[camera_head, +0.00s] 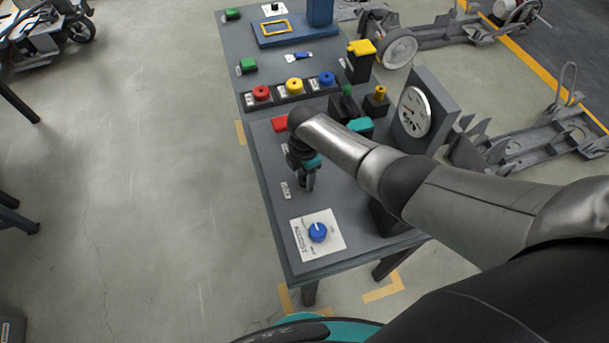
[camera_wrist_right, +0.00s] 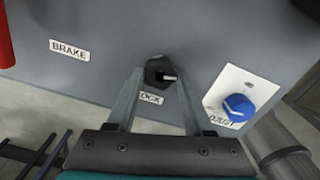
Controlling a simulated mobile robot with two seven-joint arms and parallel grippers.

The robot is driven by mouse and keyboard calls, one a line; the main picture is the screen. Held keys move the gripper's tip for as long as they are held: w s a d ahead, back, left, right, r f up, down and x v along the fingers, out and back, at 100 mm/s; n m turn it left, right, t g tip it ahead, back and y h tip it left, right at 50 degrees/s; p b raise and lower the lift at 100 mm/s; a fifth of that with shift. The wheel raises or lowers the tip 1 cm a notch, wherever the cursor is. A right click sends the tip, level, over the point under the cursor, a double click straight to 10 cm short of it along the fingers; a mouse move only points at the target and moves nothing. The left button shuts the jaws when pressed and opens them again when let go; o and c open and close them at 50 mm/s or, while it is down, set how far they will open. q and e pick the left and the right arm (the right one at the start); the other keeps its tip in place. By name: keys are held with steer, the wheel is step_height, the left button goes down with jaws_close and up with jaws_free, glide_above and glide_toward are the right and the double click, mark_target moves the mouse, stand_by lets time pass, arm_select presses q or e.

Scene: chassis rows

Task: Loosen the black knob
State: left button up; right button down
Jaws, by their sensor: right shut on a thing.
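The black knob (camera_wrist_right: 158,68) shows in the right wrist view on the grey panel, above a white label of which "OCK" can be read. My right gripper (camera_wrist_right: 159,80) has its two fingers around the knob, one on each side, and is shut on it. In the head view the right gripper (camera_head: 306,184) reaches down to the near part of the grey table (camera_head: 275,215). There the knob is hidden by the gripper. My left gripper is not in view.
A blue dial (camera_head: 317,232) on a white plate sits nearer. Floor left of the table is clear.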

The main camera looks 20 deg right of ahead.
steer(key=n, duration=0.4)
steer(key=shift+s+f+n+b, duration=0.2)
steer(key=shift+s+n+b, duration=0.05)
steer(key=shift+n+b, duration=0.05)
steer(key=shift+s+d+n+b, duration=0.1)
steer(key=shift+n+b, duration=0.25)
steer(key=shift+n, duration=1.65)
steer(key=c, duration=0.7)
jaws_free()
steer(key=o, duration=0.4)
steer(key=shift+w+r, duration=0.1)
steer(key=shift+w, duration=0.1)
steer(key=shift+r, duration=0.1)
